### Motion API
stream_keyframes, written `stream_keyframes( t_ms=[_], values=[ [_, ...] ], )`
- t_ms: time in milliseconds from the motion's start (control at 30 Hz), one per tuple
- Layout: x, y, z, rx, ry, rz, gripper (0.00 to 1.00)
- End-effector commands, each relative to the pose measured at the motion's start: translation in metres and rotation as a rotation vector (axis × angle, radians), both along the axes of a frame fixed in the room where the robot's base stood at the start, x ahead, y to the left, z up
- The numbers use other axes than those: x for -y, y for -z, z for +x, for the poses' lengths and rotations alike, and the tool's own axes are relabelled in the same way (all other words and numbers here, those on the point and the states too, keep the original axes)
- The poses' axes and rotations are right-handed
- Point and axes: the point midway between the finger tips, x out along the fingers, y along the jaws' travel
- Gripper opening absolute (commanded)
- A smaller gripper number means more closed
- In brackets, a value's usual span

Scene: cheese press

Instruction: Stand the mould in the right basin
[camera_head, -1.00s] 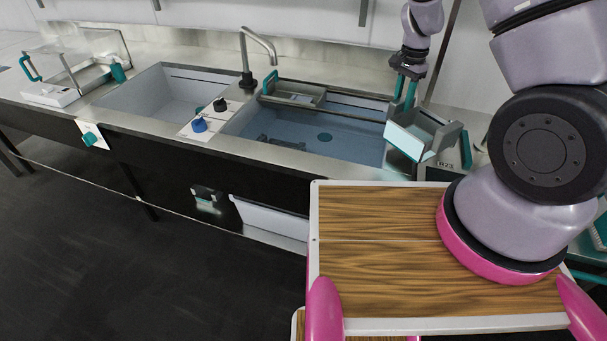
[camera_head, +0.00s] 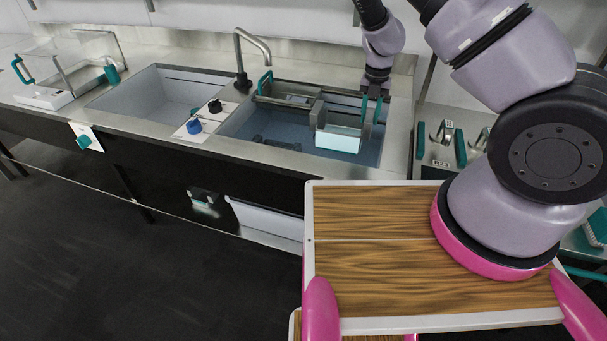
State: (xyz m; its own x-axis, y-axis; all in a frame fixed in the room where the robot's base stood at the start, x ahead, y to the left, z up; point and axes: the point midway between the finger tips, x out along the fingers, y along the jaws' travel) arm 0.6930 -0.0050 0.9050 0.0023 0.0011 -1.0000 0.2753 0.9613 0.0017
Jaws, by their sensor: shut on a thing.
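The mould (camera_head: 338,142) is a grey open box with a pale blue-white front face. My gripper (camera_head: 370,112) has teal fingers and is shut on the mould at its right end. The mould appears about upright over the right part of the right basin (camera_head: 235,124). I cannot tell how far its underside is from the basin floor, and the basin's far right part is partly hidden behind the mould and gripper.
A grey rack with a teal handle (camera_head: 265,83) lies across the back of the right basin. The left basin (camera_head: 150,92) looks empty. A device with teal parts (camera_head: 441,148) stands to the right.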

Motion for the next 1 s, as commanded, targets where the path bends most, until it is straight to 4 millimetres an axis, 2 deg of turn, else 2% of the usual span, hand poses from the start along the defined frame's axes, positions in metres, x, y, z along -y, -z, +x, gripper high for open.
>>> stream_keyframes(
  t_ms=[33,100,300,600,867,1000],
  values=[
    [0.001,0.018,0.001,-0.002,0.017,-0.004,0.0],
    [0.001,0.039,0.001,-0.002,0.026,-0.003,0.0],
    [0.002,0.086,-0.001,-0.002,0.035,-0.002,0.0],
    [0.003,0.139,-0.003,-0.002,0.036,-0.003,0.0],
    [0.002,0.161,-0.002,0.0,0.035,0.0,0.0],
    [0.003,0.181,-0.003,-0.003,0.035,-0.001,0.0]
  ],
)
